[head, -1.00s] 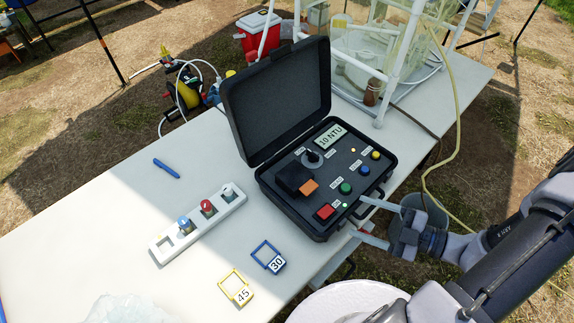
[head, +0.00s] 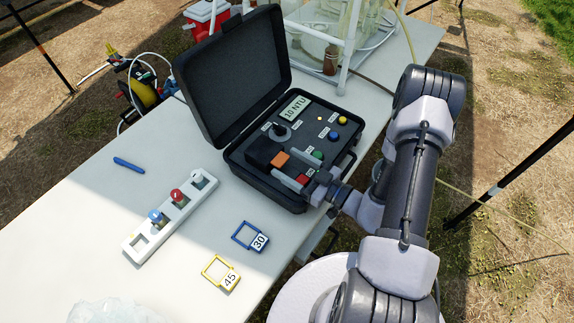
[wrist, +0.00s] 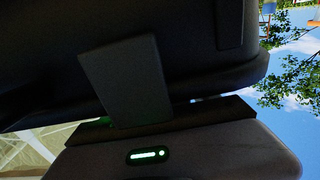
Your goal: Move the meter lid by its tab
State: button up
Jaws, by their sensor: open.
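The meter (head: 290,125) sits in an open black case on the white table in the head view. Its small black lid (head: 262,150) lies over the front left of the panel and looks closed. The orange tab (head: 281,159) sticks out from the lid's right side. My gripper (head: 291,168) is open over the panel, its pale fingers reaching in from the right, close to the tab. I cannot tell whether they touch it. The wrist view shows mostly dark surfaces, and I cannot make out the tab there.
The raised case lid (head: 232,75) stands behind the panel. Green (head: 317,155) and red (head: 303,180) buttons lie close to my fingers. A white vial rack (head: 140,240), a blue frame (head: 240,237) and a yellow frame (head: 212,268) lie on the table in front.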

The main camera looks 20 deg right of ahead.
jog(key=shift+w+a, duration=0.4)
jog(key=shift+w, duration=0.05)
jog(key=shift+c, duration=0.5)
grip_shut()
jog(key=shift+r, duration=0.1)
